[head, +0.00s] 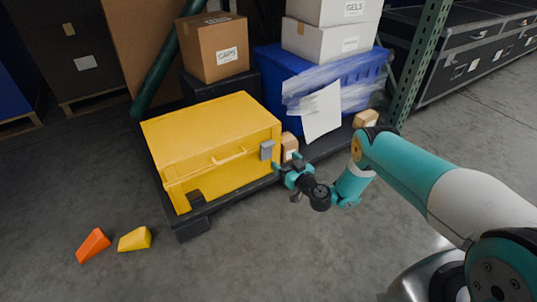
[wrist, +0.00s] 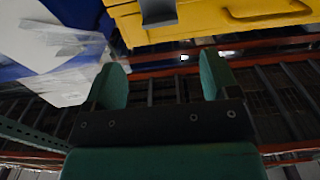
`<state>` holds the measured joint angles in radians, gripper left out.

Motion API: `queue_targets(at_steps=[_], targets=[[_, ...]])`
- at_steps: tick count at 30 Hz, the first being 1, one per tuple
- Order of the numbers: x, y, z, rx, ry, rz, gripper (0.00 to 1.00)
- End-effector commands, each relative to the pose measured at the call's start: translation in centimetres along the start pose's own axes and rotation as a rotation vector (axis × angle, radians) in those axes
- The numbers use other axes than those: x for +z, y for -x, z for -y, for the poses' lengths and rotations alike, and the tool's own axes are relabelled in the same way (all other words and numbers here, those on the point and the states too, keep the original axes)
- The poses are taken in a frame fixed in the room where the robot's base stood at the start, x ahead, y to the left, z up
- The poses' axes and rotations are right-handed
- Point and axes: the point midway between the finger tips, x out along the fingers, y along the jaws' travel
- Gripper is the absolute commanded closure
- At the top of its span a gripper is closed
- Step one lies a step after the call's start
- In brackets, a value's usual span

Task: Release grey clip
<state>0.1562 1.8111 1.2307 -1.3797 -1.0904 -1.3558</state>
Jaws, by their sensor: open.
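A yellow tote (head: 205,135) with a handle on its front sits on a low black pallet. A grey clip (head: 267,150) is on the tote's front, near its right end. It also shows in the wrist view (wrist: 158,12) at the top edge, against the yellow wall (wrist: 200,20). My gripper (head: 287,165) is just right of the clip and slightly lower in the head view. Its two teal fingers (wrist: 162,72) are apart with nothing between them. The clip lies beyond the fingertips, apart from them. The clip's upper part is cut off in the wrist view.
A blue tote (head: 270,65) with clear wrap and a white sheet (head: 321,111) stands behind to the right. A cardboard box (head: 213,48) stands behind the yellow tote. Orange (head: 93,245) and yellow (head: 134,239) wedges lie on the floor. A green rack post (head: 418,60) stands at right.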

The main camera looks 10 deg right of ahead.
Motion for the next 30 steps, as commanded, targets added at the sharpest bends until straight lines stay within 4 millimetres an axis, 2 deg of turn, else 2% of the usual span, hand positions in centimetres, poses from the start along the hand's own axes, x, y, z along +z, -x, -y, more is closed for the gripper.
queue_targets(at_steps=[1,18,20,30], targets=[[0.9,-0.4,-0.1,0.0,0.001,0.0,0.19],[0.7,-2.6,0.1,0.0,0.001,-0.001,0.19],[0.2,-3.7,0.3,-0.006,0.006,-0.002,0.19],[0.1,-8.6,0.1,0.0,0.004,-0.003,0.19]])
